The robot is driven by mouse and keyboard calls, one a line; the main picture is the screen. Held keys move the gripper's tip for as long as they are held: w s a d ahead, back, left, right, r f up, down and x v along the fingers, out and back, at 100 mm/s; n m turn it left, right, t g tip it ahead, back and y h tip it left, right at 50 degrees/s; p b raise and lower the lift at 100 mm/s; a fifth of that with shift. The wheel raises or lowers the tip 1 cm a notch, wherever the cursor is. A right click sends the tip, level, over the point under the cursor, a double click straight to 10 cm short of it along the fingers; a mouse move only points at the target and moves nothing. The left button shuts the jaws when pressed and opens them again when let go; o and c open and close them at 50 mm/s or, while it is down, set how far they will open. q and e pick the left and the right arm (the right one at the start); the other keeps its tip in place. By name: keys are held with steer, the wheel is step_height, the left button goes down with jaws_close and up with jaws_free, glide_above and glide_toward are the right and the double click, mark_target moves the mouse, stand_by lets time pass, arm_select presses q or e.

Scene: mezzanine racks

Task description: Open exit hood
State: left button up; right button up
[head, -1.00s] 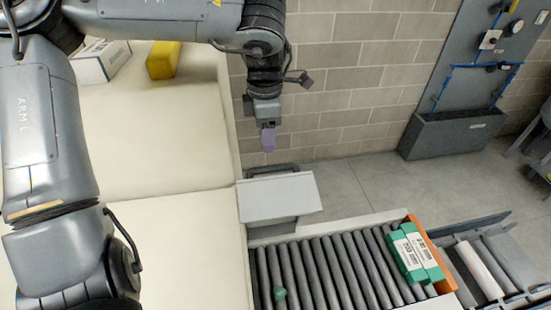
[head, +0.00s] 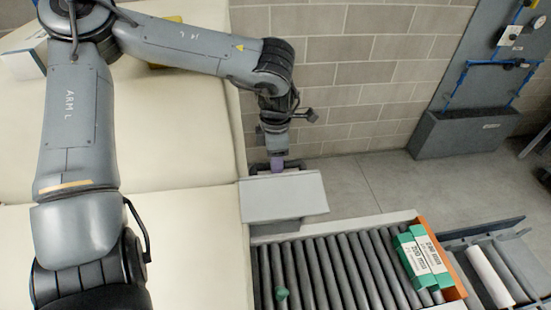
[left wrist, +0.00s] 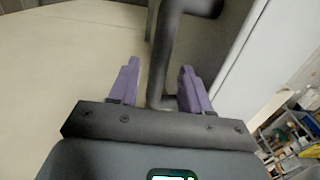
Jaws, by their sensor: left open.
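The exit hood (head: 283,198) is a light grey cover over the far-left end of the roller conveyor, and it looks lowered. Its dark bar handle (head: 296,164) is at its back edge, partly hidden by my left gripper (head: 277,164). In the left wrist view the handle (left wrist: 168,50) runs between the purple fingers of the left gripper (left wrist: 160,70). The fingers are open, one on each side of the bar, with a gap visible on the left. I cannot tell whether the right finger touches it. My right gripper is not in view.
The roller conveyor (head: 335,268) carries green-and-white boxes (head: 424,258) near its orange end stop (head: 441,257), and a small green item (head: 281,294). Cream panels (head: 185,150) lie left of the hood. A block wall (head: 360,75) stands close behind the gripper.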

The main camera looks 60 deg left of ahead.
arm_select(q)
steer(key=shift+f, duration=0.5)
jaws_close()
